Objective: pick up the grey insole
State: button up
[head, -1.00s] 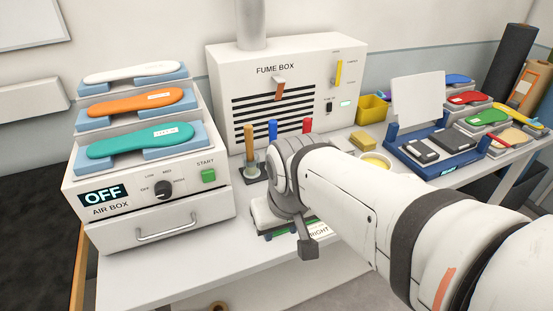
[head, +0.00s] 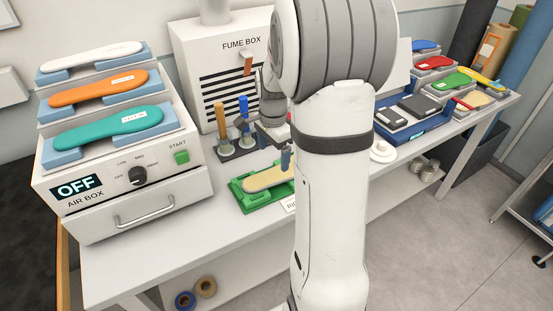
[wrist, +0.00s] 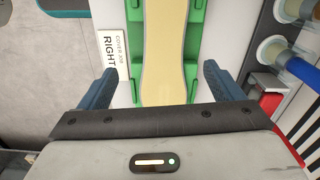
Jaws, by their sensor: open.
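I cannot make out an insole that is clearly grey in either view. A beige insole (head: 268,179) lies in a green holder (head: 250,200) on the bench, partly hidden by my arm in the head view. In the wrist view the beige insole (wrist: 163,50) runs down the middle of the green holder (wrist: 137,52). White (head: 90,53), orange (head: 100,87) and teal (head: 108,128) insoles rest on the stepped air box.
The air box (head: 130,192) stands left and the fume box (head: 190,60) behind. Upright coloured-handled tools (head: 220,117) stand close to my gripper. A blue tray (head: 412,135) with dark blocks and several coloured insoles (head: 455,80) are at right. A "RIGHT" card (wrist: 112,45) lies beside the holder.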

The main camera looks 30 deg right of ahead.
aim_at(273, 175)
jog(key=shift+w+d+f, duration=0.2)
jog(key=shift+d+f, duration=0.05)
jog(key=shift+f, duration=0.1)
jog(key=shift+m, duration=0.3)
notch_tip(273, 175, down, 8)
jog(key=shift+w+a+r+p, duration=0.15)
jog(key=shift+p, duration=0.75)
jog(key=shift+c, duration=0.4)
jog(key=c, duration=1)
